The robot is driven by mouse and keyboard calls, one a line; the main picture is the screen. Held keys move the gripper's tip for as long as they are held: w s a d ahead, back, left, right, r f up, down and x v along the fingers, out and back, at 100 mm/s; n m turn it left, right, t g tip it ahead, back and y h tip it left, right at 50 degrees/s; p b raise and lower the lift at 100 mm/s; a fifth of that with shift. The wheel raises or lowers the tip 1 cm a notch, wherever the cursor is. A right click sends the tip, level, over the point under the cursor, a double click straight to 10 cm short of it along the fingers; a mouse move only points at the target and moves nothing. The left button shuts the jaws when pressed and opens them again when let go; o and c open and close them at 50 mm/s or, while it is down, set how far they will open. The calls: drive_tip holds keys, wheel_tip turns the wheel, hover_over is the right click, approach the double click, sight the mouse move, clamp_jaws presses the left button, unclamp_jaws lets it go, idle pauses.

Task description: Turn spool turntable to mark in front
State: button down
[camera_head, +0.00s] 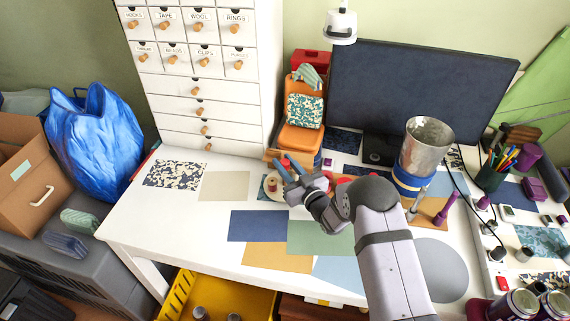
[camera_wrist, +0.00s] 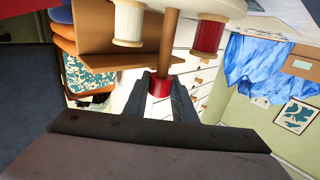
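The spool turntable (camera_head: 262,188) stands on the white desk, partly hidden behind my gripper (camera_head: 284,168). In the wrist view its pale disc (camera_wrist: 225,7) shows upside down at the top edge. It carries a white spool (camera_wrist: 128,22) and a red spool (camera_wrist: 207,38). A wooden post (camera_wrist: 168,42) rises from its middle to a red knob (camera_wrist: 159,87). My gripper in the wrist view (camera_wrist: 162,79) has a finger on each side of the red knob, with no clear gap, and looks shut on it. I cannot make out a mark on the turntable.
A drawer cabinet (camera_head: 198,72) stands behind the desk. A small orange chair (camera_head: 300,135) with a patterned cushion and a monitor (camera_head: 425,88) stand behind the turntable. A metal cup (camera_head: 426,146) stands to the right.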

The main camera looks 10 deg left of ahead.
drive_tip(key=shift+f+m+t+h+b, duration=0.1)
drive_tip(key=shift+m+t+h+b, duration=0.35)
drive_tip(key=shift+m+t+h, duration=0.2)
drive_tip(key=shift+a+m+t+h+b, duration=0.1)
drive_tip(key=shift+m+t+h+b, duration=1.15)
drive_tip(key=shift+h, duration=0.7)
drive_tip(key=shift+f+m+t+h+b, duration=0.1)
drive_tip(key=shift+m+t+h+b, duration=0.15)
drive_tip(key=shift+m+h+b, duration=1.4)
drive_tip(key=shift+m+t+h+b, duration=0.25)
drive_tip(key=shift+m+h+b, duration=0.6)
drive_tip(key=shift+h, duration=1.5)
drive_tip(key=m+g+h+b, duration=0.1)
drive_tip(key=m+h+b, duration=0.2)
drive_tip(key=h, duration=0.2)
drive_tip(key=shift+m, duration=0.4)
drive_tip(key=shift+m+g+h+b, duration=0.3)
drive_tip(key=shift+m+h+b, duration=0.2)
drive_tip(key=shift+h+b, duration=0.4)
drive_tip(key=shift+m+g+h+b, duration=0.7)
drive_tip(key=shift+m+h+b, duration=0.3)
drive_tip(key=shift+b, duration=0.8)
drive_tip(key=shift+r+h, duration=0.3)
drive_tip(key=shift+h, duration=0.1)
drive_tip(key=c, duration=1.5)
unclamp_jaws()
drive_tip(key=shift+o, duration=0.2)
